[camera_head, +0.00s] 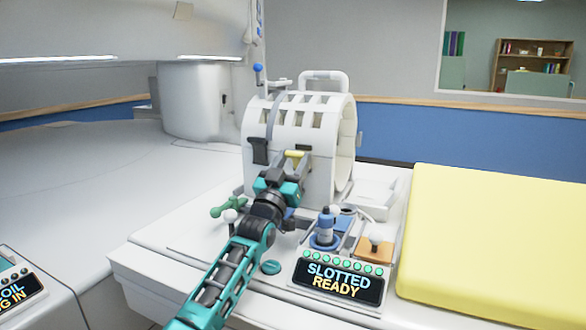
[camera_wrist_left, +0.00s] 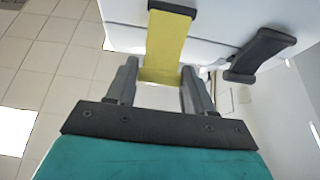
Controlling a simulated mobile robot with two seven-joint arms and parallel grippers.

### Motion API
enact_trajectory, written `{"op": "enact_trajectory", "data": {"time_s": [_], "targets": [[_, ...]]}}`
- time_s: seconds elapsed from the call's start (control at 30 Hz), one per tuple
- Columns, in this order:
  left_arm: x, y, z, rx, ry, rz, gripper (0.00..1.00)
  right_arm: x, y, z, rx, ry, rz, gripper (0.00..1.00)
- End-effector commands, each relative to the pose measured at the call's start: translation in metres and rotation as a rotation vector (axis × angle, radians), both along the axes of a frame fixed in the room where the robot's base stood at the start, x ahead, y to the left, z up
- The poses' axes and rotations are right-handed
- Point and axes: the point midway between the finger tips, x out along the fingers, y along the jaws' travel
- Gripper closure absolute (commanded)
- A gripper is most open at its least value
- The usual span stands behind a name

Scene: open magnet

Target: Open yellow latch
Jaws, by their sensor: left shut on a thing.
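The yellow latch (camera_head: 294,154) is on the front face of the white slotted ring-shaped coil (camera_head: 300,120) in the head view. In the left wrist view the yellow latch (camera_wrist_left: 164,45) is a flat yellow strip with a dark end piece at its top. My left gripper (camera_head: 286,168) reaches up to it from below. In the wrist view the fingertips of my left gripper (camera_wrist_left: 158,82) lie on either side of the lower end of the yellow strip, shut on it. The gripper and arm hide part of the coil's lower front. My right gripper is not in view.
A black latch (camera_wrist_left: 262,54) sits to the right of the yellow one in the wrist view. A yellow pad (camera_head: 495,240) lies right.

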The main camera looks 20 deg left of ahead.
Motion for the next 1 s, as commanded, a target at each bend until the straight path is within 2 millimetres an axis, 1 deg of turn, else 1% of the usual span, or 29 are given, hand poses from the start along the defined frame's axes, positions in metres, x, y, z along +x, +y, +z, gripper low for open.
{"op": "enact_trajectory", "data": {"time_s": [0.17, 0.2, 0.43, 0.67, 0.77, 0.87, 1.0], "targets": [[0.0, 0.0, 0.0, 0.0, 0.002, 0.0, 1.0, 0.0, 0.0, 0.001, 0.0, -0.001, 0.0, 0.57], [0.0, 0.0, 0.0, 0.0, 0.002, 0.0, 0.47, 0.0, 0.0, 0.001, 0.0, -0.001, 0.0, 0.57], [0.0, 0.0, 0.0, 0.0, 0.002, 0.0, 0.25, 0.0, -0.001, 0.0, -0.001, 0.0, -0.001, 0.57], [0.0, 0.0, 0.0, 0.0, 0.002, 0.0, 0.25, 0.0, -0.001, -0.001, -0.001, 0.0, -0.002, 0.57], [-0.004, 0.0, -0.002, 0.0, 0.003, 0.0, 0.25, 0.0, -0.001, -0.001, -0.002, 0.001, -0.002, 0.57], [-0.012, 0.0, -0.007, -0.001, 0.003, 0.0, 0.25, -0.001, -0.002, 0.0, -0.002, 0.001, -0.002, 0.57], [-0.033, 0.001, -0.015, 0.0, 0.003, 0.0, 0.25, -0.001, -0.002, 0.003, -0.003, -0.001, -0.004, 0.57]]}}
